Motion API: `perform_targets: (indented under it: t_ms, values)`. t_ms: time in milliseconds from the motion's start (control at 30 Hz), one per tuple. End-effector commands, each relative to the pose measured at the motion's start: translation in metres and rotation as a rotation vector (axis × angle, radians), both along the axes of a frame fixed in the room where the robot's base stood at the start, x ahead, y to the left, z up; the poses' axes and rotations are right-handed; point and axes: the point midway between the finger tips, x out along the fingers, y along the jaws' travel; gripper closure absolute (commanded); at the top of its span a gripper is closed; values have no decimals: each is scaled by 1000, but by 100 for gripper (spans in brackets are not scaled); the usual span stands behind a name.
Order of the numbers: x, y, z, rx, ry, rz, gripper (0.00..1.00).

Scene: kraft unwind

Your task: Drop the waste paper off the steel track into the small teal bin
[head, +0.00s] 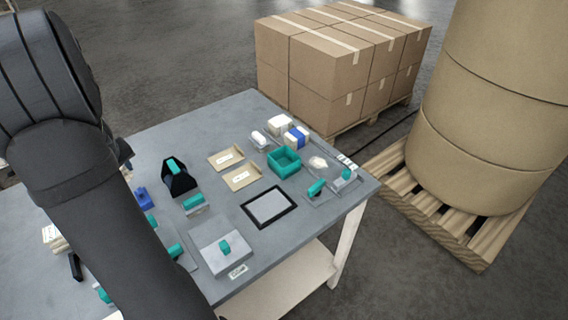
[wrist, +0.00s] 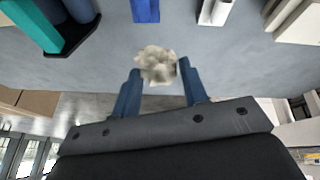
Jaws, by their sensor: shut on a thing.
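My gripper (wrist: 159,68) is shut on a crumpled, off-white waste paper (wrist: 155,58) in the wrist view. The paper sits between the two blue fingertips, with grey surface behind it. In the head view my dark arm crosses the left side and hides the gripper and the held paper. The small teal bin (head: 284,162) is an open square box toward the back right of the table; I cannot see it in the wrist view. Another crumpled pale lump (head: 318,162) lies just right of the bin. I cannot clearly make out the steel track.
Two tan trays (head: 240,177) lie left of the bin, and a black-framed panel (head: 269,207) in front of it. A black holder with a teal piece (head: 175,178) stands nearer my arm. White and blue blocks (head: 296,137) are behind the bin. Cartons (head: 330,60) stand beyond the table.

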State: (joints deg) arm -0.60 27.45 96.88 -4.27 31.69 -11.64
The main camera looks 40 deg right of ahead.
Motion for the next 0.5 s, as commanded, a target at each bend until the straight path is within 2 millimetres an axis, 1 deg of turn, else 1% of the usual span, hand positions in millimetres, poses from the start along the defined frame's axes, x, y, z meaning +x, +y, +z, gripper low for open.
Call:
perform_targets:
  t_ms: [100, 500]
  values:
    - [0, 3, 0, 2, 1, 3, 81]
    - [0, 0, 0, 2, 0, -2, 81]
